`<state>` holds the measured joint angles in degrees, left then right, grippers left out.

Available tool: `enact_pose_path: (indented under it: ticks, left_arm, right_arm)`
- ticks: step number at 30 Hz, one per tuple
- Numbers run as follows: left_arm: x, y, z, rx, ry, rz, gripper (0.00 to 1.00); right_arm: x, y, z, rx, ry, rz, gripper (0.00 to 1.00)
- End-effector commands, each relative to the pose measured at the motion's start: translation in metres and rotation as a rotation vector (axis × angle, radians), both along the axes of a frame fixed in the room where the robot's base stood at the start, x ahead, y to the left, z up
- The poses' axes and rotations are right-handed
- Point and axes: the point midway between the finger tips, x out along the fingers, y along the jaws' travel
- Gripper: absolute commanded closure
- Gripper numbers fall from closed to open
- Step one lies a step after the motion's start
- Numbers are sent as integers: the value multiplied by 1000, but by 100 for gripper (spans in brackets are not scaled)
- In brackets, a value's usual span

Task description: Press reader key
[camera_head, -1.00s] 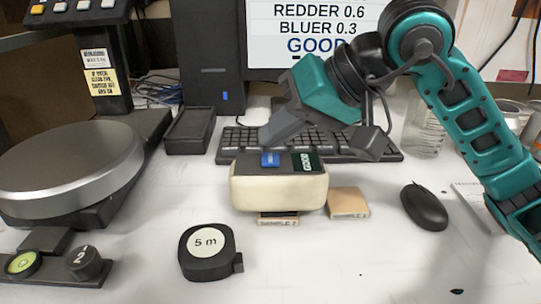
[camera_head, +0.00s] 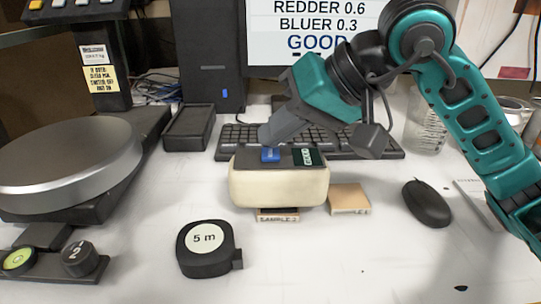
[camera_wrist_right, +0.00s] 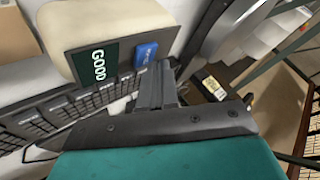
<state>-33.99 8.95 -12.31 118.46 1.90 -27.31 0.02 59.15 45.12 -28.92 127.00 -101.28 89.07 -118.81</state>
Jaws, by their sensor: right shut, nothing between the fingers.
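The cream reader (camera_head: 278,187) stands on the table with a dark top, a green display reading GOOD (camera_head: 305,157) and a blue key (camera_head: 270,155). My right gripper (camera_head: 268,137) is shut and empty, reaching in from the right with its tips just behind the blue key. In the right wrist view the shut fingers (camera_wrist_right: 160,72) point toward the blue key (camera_wrist_right: 146,54), close by it on the reader (camera_wrist_right: 105,32). I cannot tell whether they touch it. My left gripper is not in view.
A keyboard (camera_head: 232,140) lies behind the reader. A block labelled SAMPLE (camera_head: 277,214) shows under its front, another tan block (camera_head: 349,198) beside it. A mouse (camera_head: 427,203) is at right, a tape measure (camera_head: 205,249) in front, a round metal platform (camera_head: 65,160) at left.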

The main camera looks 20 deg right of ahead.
Motion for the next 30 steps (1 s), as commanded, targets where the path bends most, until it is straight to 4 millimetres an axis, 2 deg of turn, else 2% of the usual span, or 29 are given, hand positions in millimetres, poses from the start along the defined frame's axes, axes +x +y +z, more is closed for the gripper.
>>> enact_pose_path:
  ticks: [30]
  left_arm:
    - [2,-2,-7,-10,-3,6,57]
  right_arm:
    - [0,0,-7,0,0,0,100]
